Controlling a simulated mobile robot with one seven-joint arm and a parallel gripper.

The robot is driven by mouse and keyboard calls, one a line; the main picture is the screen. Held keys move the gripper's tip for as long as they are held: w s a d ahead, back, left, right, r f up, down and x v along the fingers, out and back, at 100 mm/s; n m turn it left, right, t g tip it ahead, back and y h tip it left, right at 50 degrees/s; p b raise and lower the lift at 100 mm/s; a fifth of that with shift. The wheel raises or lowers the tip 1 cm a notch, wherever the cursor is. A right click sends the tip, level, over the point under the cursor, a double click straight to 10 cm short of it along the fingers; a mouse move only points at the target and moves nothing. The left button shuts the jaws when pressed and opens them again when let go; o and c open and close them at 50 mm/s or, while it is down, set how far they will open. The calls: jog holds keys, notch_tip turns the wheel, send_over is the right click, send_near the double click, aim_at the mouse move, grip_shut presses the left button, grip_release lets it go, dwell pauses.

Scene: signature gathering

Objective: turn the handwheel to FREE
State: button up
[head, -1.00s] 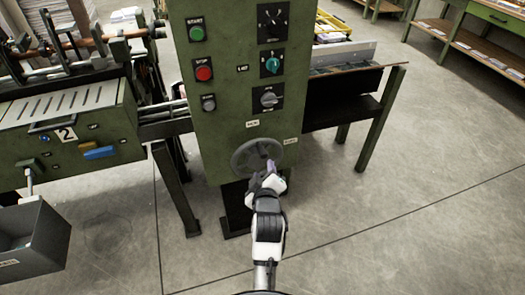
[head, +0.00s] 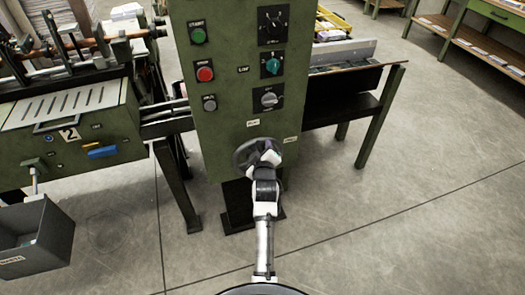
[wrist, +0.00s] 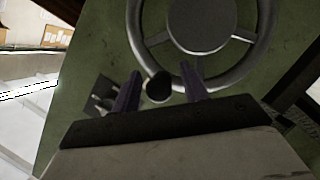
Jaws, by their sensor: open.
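The grey handwheel (head: 240,154) is on the lower front of the green control cabinet. My gripper (head: 265,149) is in front of its right part and hides much of it in the head view. The wrist view shows the wheel's hub, spokes and rim (wrist: 201,22) close up. A dark round knob (wrist: 157,87) sits near the rim, between the two fingers of my open gripper (wrist: 159,76). I cannot tell whether either finger touches it. Two small pale labels, one above the wheel (head: 253,122) and one to its right (head: 291,140), are too small to read.
Above the wheel are a green button (head: 198,36), a red button (head: 205,74) and a teal knob (head: 272,65). A machine with a slotted top (head: 60,105) stands at left, with a grey bin (head: 35,240) in front. The floor at right is clear.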

jog(key=shift+c, duration=0.4)
grip_shut()
